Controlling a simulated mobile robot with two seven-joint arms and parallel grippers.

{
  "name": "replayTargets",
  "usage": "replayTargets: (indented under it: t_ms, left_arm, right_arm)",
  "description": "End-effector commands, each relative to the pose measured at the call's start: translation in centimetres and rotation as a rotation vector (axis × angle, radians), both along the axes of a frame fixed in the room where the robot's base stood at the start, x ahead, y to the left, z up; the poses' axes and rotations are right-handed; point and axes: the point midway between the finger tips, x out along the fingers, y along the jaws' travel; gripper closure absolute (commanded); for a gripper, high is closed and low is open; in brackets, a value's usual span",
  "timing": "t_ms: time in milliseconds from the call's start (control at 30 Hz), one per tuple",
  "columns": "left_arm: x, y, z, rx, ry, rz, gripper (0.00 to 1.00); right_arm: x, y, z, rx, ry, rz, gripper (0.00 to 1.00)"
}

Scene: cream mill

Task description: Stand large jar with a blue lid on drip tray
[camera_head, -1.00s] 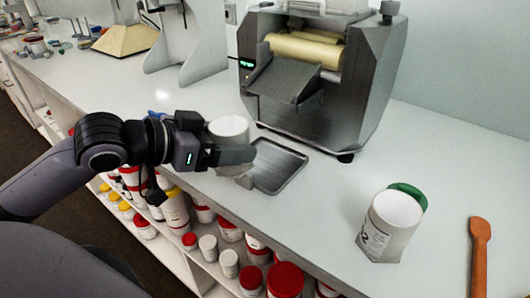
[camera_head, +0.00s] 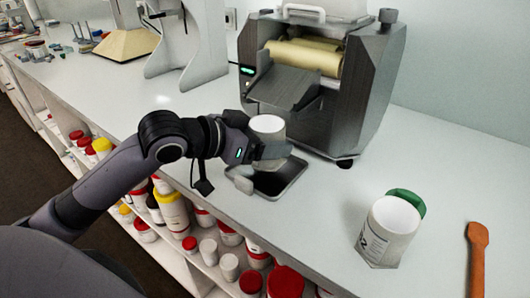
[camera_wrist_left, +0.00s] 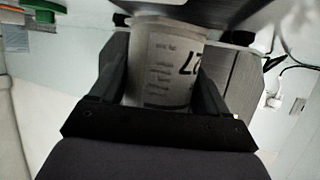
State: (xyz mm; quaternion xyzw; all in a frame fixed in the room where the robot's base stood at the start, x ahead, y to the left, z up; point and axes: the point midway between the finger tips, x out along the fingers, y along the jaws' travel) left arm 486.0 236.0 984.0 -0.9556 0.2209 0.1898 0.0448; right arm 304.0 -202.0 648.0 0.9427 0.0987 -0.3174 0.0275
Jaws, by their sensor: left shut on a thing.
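My left gripper (camera_head: 266,157) is shut on a white, open-topped jar (camera_head: 267,127) and holds it upright over the drip tray. In the left wrist view the held jar (camera_wrist_left: 165,70) sits between both fingers, its printed label with large digits facing the camera. No blue lid shows on it. The dark metal drip tray (camera_head: 288,179) lies on the bench in front of the mill. The gripper covers part of the tray, and whether the jar's base touches it is hidden. My right gripper is not in view.
The grey mill (camera_head: 350,95) with cream rollers stands just behind the tray. Another open white jar (camera_head: 388,235) stands at right with a green lid (camera_head: 408,200) behind it. An orange spatula (camera_head: 478,255) lies farther right. Shelves of jars are below the bench's front edge.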

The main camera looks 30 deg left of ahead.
Motion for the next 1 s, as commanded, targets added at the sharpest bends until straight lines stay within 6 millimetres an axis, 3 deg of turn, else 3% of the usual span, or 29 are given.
replayTargets:
  t_ms: [33,167,667,700,767,1000]
  left_arm:
    - [0.0,0.0,-1.1,-0.001,-0.002,-0.001,0.53]
    - [0.0,0.0,-2.3,-0.002,-0.003,-0.001,0.53]
    - [0.0,0.0,-2.7,-0.002,0.000,-0.001,0.53]
    - [-0.1,0.0,-2.8,-0.002,0.000,-0.001,0.21]
    - [0.0,0.0,-2.7,-0.001,-0.001,-0.001,0.01]
    - [0.0,0.0,-2.7,-0.001,-0.001,-0.001,0.00]
  right_arm:
    - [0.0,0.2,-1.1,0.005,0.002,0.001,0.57]
    - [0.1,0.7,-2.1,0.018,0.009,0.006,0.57]
    - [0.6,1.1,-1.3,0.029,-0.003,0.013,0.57]
    - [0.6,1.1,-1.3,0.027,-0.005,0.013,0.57]
    - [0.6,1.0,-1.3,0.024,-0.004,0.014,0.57]
    - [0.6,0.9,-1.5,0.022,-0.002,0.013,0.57]
